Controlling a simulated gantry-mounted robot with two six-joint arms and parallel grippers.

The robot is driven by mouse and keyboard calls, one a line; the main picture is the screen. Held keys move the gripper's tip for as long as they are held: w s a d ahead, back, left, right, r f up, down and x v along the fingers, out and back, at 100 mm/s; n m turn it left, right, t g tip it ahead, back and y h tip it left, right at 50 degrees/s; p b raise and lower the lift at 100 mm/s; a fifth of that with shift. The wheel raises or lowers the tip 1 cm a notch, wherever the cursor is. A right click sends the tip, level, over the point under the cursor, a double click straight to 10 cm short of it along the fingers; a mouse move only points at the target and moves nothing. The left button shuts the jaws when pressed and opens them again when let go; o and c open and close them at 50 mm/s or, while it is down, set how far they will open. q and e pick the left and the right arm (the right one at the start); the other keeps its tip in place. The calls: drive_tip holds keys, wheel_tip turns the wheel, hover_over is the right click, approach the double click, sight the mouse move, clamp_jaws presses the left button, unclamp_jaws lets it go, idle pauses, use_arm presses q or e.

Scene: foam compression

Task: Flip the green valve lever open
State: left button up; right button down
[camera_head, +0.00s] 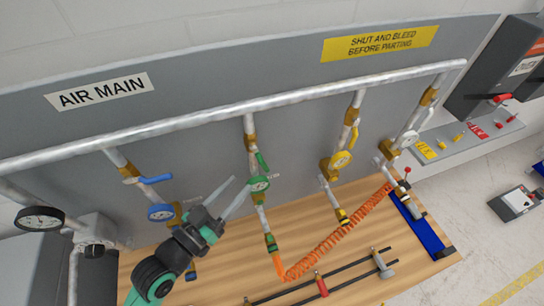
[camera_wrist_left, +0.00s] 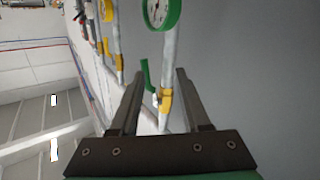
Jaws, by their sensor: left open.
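The green valve lever (camera_head: 262,162) sits on a brass valve body (camera_head: 250,143) on the second drop pipe from the left. It slants down beside the pipe, close to its line. A green-rimmed gauge (camera_head: 259,184) is just below it. My left gripper (camera_head: 241,185) is open and empty, below and left of the lever, with its fingertips near the green gauge. In the left wrist view the green lever (camera_wrist_left: 146,75) and its brass valve (camera_wrist_left: 165,100) appear between the open fingers (camera_wrist_left: 158,76), farther ahead; I see no contact. My right gripper is not in view.
A blue lever (camera_head: 154,179) and blue gauge (camera_head: 160,212) are on the pipe to the left. A yellow gauge (camera_head: 341,159) is on the pipe to the right. An orange coiled hose (camera_head: 335,235) crosses the wooden bench (camera_head: 225,285). The grey panel stands close behind the pipes.

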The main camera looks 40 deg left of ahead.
sight(264, 165)
use_arm(q)
drive_tip(key=w+r+h+p, duration=0.1)
drive_tip(key=w+p, duration=0.1)
drive_tip(key=w, duration=1)
drive_tip(key=shift+d+r+t, duration=0.3)
drive_tip(key=shift+d+r, duration=0.05)
drive_tip(key=shift+s, duration=0.1)
clamp_jaws()
drive_tip(key=shift+m, duration=0.3)
idle(0.5)
